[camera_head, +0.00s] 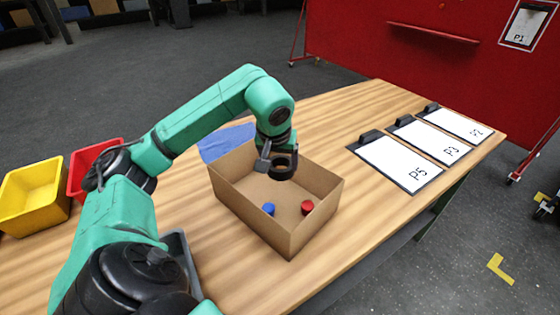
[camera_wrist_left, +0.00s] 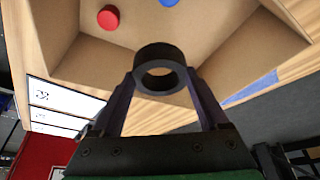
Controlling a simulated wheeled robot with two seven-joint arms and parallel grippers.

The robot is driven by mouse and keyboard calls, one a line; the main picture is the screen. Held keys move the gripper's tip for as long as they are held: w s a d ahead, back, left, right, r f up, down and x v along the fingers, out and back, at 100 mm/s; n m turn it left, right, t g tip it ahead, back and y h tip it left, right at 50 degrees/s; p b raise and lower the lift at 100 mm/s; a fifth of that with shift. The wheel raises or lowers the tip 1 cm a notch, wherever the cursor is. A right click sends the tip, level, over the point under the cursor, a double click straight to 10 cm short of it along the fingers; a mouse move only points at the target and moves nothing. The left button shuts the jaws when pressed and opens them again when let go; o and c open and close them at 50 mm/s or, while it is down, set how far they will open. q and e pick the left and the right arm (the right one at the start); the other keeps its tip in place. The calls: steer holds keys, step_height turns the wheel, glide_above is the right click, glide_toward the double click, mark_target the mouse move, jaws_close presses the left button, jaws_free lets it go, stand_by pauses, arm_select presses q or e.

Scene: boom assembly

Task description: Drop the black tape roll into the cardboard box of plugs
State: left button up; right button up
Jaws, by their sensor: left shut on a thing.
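The black tape roll (camera_head: 283,166) is held by my left gripper (camera_head: 272,160), over the inside of the cardboard box. In the left wrist view the black tape roll (camera_wrist_left: 160,54) sits between the two fingertips of my left gripper (camera_wrist_left: 160,80), which is shut on it. The open cardboard box (camera_head: 308,222) stands on the table. A blue plug (camera_head: 268,209) and a red plug (camera_head: 307,207) are on its floor. The red plug (camera_wrist_left: 108,18) and blue plug (camera_wrist_left: 169,2) also show in the left wrist view. My right gripper is out of view.
The wooden table (camera_head: 365,228) also bears clipboards (camera_head: 398,161) on the right and a blue cloth (camera_head: 226,140) behind the box. A yellow bin (camera_head: 32,203) and a red bin (camera_head: 85,172) are at the left. A red panel (camera_head: 400,60) stands behind.

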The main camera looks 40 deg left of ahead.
arm_select(q)
steer(key=shift+r, duration=0.15)
steer(key=shift+s+d+r, duration=0.15)
steer(key=shift+s+d, duration=0.05)
steer(key=shift+d, duration=0.05)
steer(key=o, duration=1.3)
steer(key=shift+s+d+r, duration=0.1)
steer(key=shift+s, duration=0.05)
steer(key=p+v, duration=0.4)
steer(key=v, duration=1)
steer(key=shift+s+r, duration=0.2)
steer(key=shift+s, duration=0.05)
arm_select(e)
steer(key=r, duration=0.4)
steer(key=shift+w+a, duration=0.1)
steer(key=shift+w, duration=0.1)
arm_select(q)
steer(key=shift+w, duration=0.1)
